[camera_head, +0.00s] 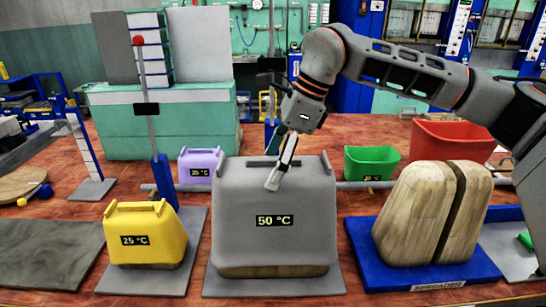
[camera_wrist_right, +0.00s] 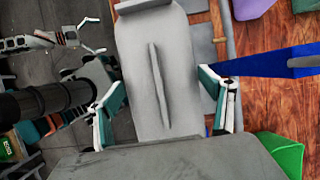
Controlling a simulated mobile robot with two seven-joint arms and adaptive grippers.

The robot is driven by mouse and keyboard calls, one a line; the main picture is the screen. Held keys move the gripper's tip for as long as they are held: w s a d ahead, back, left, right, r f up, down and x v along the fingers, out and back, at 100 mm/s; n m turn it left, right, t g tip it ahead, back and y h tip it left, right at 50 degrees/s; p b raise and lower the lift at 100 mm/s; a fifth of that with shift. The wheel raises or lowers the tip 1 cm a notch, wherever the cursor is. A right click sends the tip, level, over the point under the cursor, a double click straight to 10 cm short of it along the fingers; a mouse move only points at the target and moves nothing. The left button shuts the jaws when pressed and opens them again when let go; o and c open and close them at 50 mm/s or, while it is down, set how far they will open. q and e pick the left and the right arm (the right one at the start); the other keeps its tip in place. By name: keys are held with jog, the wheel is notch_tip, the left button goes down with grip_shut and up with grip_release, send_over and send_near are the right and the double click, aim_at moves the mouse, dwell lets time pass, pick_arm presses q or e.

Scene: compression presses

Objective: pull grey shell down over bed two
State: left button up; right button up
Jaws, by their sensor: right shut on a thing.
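The grey shell (camera_head: 275,235), marked 50 °C, sits low over a wooden block (camera_head: 275,270), with only a strip of wood showing below its rim. The block stands on a grey bed plate (camera_head: 225,285). My right gripper (camera_head: 281,165) is at the top of the shell, shut on it. In the right wrist view, its two fingers (camera_wrist_right: 165,108) stand on either side of a grey surface with a raised ridge. The exact contact is partly hidden in the head view.
A yellow shell (camera_head: 148,232), marked 25 °C, stands left. A split wooden block (camera_head: 410,215) is on a blue spreader base (camera_head: 365,245) to the right. Purple (camera_head: 200,163), green (camera_head: 371,162) and red (camera_head: 450,140) containers are behind. A blue-footed post (camera_head: 160,180) rises left of the grey shell.

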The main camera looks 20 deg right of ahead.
jog(key=shift+f, duration=0.4)
jog(key=shift+f+b, duration=0.3)
jog(key=shift+f, duration=0.2)
dwell(0.5)
jog(key=o, duration=1.8)
jog(key=v, duration=1.2)
